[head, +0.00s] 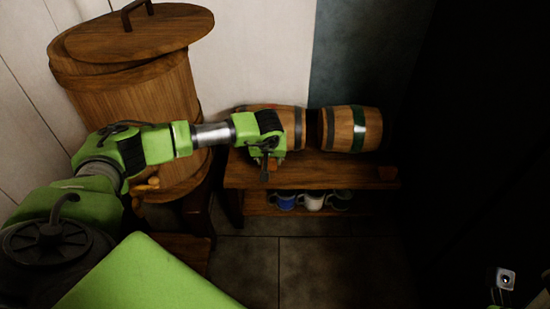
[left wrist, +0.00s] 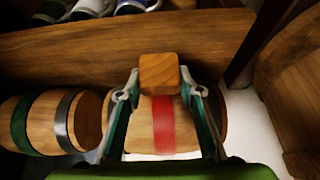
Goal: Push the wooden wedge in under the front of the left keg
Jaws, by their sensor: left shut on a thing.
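The left keg (head: 293,119) lies on its side on a wooden bench, partly hidden by my left gripper (head: 267,163) in the head view. In the left wrist view this keg (left wrist: 163,130) shows a red band. My left gripper is shut on the wooden wedge (left wrist: 159,73), a small light-brown block between its fingertips. The wedge is at the keg's near side, roughly in line with the red band. I cannot tell whether it touches the keg. The wedge is mostly hidden in the head view. My right gripper does not show clearly.
The right keg (head: 345,128), with a green band, lies beside the left one on the bench (head: 320,172). Several mugs (head: 313,201) stand on the shelf below. A large lidded barrel (head: 140,100) stands left.

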